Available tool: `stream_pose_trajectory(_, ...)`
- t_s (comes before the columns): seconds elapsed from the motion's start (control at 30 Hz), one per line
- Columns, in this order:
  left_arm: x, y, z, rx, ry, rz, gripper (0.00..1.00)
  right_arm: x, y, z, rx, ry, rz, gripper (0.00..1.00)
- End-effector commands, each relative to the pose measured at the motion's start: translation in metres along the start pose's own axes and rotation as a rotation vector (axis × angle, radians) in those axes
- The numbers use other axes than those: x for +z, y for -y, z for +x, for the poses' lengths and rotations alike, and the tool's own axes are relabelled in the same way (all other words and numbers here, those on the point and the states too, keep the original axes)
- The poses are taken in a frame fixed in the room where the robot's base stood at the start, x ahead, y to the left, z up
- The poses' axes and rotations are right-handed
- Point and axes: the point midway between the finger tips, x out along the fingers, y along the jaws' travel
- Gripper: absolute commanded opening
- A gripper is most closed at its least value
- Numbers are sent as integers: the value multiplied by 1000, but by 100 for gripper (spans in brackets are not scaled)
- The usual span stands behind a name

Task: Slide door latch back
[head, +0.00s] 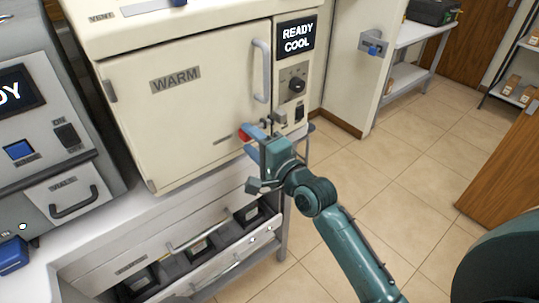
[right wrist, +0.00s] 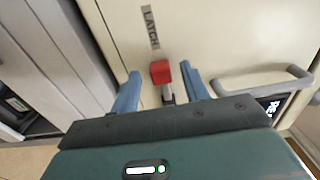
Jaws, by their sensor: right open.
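A cream oven door labelled WARM (head: 185,105) is closed, with a grey vertical handle (head: 261,72) on its right side. The latch (right wrist: 161,72) has a red knob on a grey stem, below the LATCH label in the right wrist view. Its red end also shows in the head view (head: 243,134), at the door's lower right, partly hidden by my gripper. My right gripper (head: 250,143) is open, with its two blue fingers on either side of the red knob. In the right wrist view gaps show between the knob and both fingers. My left gripper is out of view.
A display (head: 297,38) reading READY COOL and a black dial (head: 296,85) sit right of the door. Below is an open drawer (head: 228,268) with dark containers. A grey machine (head: 35,130) stands at left. Tiled floor (head: 420,140) is clear at right.

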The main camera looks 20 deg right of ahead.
Motion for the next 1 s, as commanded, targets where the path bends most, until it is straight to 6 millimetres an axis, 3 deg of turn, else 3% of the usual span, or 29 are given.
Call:
stream_pose_trajectory(0.3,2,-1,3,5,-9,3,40,1,-2,-70,4,1,1,45)
stream_pose_trajectory(0.5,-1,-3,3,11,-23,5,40,0,-2,-105,3,1,0,45)
stream_pose_trajectory(0.7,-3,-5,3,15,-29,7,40,1,0,-118,1,2,0,45)
stream_pose_trajectory(1.0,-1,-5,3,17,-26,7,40,1,0,-120,0,2,1,45)
